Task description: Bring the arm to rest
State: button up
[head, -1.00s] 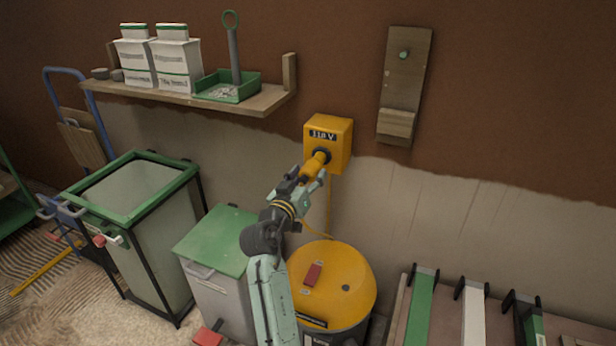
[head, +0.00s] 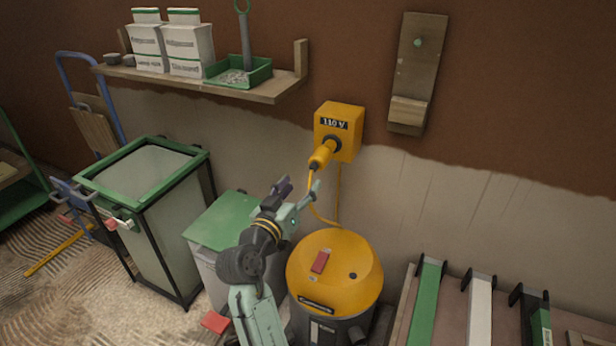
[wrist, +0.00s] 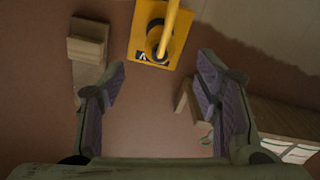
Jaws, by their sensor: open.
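My gripper (head: 298,190) is open and empty in the head view, a little below and left of the yellow plug (head: 322,155). The plug sits in the yellow 110 V socket box (head: 349,124) on the wall, and its cable hangs down toward the yellow drum-shaped machine. In the wrist view my gripper (wrist: 163,95) shows two spread fingers with nothing between them. The socket box (wrist: 178,52) and plug (wrist: 165,38) lie beyond the fingertips there, apart from them.
Below my arm stand the yellow-topped machine (head: 340,268) and a grey bin with a green lid (head: 222,222). A green-rimmed bin (head: 85,177) is at left. A shelf (head: 275,92) holds tubs and a green tray (head: 259,72). A rack (head: 395,325) is at right.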

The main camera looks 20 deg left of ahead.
jog(key=shift+s, duration=0.65)
